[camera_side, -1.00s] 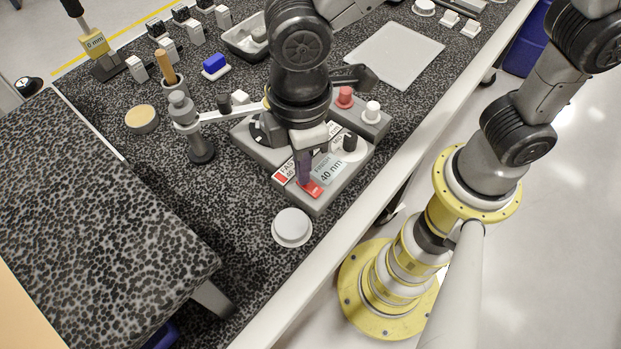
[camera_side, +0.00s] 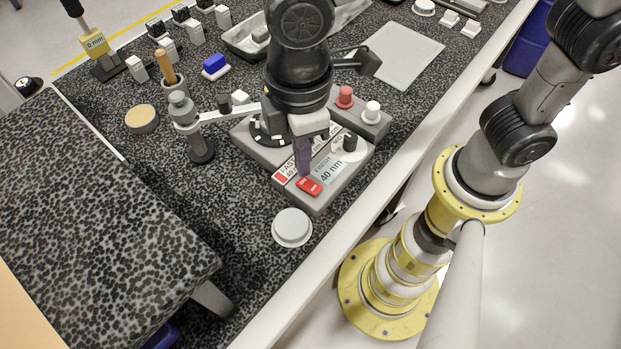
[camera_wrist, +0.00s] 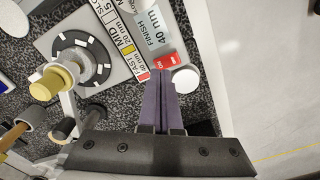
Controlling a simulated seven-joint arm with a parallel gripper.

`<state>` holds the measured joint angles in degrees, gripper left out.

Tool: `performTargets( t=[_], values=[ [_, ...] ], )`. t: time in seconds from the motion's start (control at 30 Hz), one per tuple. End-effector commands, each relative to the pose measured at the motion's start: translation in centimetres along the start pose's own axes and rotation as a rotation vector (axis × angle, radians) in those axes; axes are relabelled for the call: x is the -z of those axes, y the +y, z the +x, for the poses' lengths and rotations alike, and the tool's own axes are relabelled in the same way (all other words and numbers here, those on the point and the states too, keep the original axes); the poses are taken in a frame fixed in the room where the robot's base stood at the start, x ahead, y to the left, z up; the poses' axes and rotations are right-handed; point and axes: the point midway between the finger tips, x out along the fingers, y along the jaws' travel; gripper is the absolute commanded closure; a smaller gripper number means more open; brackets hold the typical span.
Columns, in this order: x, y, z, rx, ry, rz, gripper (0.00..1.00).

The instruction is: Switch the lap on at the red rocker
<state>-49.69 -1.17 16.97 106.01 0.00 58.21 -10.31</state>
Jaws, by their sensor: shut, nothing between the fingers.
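The lap is a grey box whose round dark plate with white rim marks (camera_wrist: 85,58) shows in the wrist view. Its front panel (camera_side: 325,197) bears FAST and FINISH 40 nm labels. The red rocker (camera_side: 309,187) sits at the panel's near corner and also shows in the wrist view (camera_wrist: 167,62). It has small white markings; I cannot tell which side is down. My gripper (camera_side: 304,174) is shut and empty, pointing down. Its purple fingertips (camera_wrist: 162,74) are right at the rocker's edge; I cannot tell whether they touch it. My gripper hides part of the lap plate.
A black knob (camera_side: 350,142) stands on the panel. A box with a red button (camera_side: 345,95) and a white button (camera_side: 372,110) is behind. A post with an arm (camera_side: 182,110) reaches over the plate. A white round disc (camera_side: 292,227) lies in front of the lap.

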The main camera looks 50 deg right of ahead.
Motion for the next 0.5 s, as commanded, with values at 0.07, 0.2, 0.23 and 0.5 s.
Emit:
performTargets(
  t=[0.07,0.2,0.23,0.5],
  values=[
    [0.1,0.0,-0.7,-0.001,0.003,0.0,1.0],
    [0.1,0.0,-1.7,-0.001,0.003,0.0,1.0],
    [0.0,0.0,-1.9,0.0,0.002,0.0,1.0],
    [0.0,0.0,-3.7,0.0,0.002,0.0,1.0]
  ],
)
